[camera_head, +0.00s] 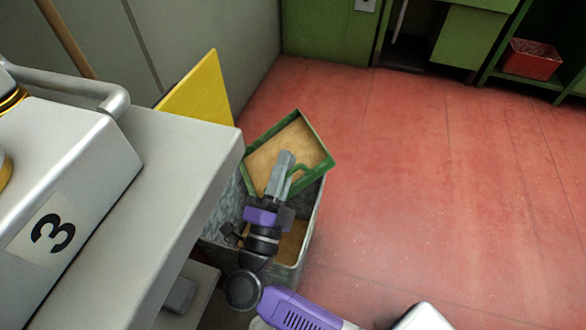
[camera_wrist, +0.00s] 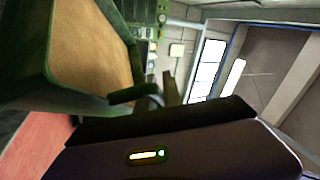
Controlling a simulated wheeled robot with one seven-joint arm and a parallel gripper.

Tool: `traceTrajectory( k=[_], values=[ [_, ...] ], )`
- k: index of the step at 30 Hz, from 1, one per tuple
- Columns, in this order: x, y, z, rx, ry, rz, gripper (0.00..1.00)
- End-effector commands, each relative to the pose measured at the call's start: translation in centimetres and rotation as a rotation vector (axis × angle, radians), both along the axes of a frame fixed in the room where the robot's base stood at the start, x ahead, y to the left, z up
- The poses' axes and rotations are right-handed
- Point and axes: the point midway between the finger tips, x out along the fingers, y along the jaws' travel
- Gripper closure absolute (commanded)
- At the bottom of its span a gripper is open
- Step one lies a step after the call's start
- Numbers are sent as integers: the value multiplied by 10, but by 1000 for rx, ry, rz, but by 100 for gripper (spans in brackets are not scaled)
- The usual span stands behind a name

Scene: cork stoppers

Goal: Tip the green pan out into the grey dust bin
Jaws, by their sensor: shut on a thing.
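The green pan (camera_head: 329,164) is a shallow square tray with a tan, sawdust-like layer inside. It is over the grey dust bin (camera_head: 313,213), tilted, with its inside facing the head camera. My gripper (camera_head: 286,172) is shut on the pan's green handle at the near side. In the wrist view the pan (camera_wrist: 117,107) fills the upper left, its tan inside in sight, and the handle runs to my fingers (camera_wrist: 165,92). The bin is an open-topped metal box with tan matter visible inside; the pan and my arm hide much of it.
A grey machine (camera_head: 180,150) marked 3 stands close on the left, its edge beside the bin. A yellow panel (camera_head: 203,92) is behind the bin. Green cabinets (camera_head: 325,30) and a red box (camera_head: 531,60) are at the back. The red floor (camera_head: 430,190) to the right is clear.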

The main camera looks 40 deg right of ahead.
Motion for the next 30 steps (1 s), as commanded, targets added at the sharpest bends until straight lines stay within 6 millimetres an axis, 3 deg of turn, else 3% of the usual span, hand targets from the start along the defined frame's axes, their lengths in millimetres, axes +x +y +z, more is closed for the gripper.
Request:
traceTrajectory(
  k=[16, 30],
  values=[
    [10, 44, 20, -448, 107, 1, 100],
    [18, 75, 9, -726, 174, -1, 100]
  ],
)
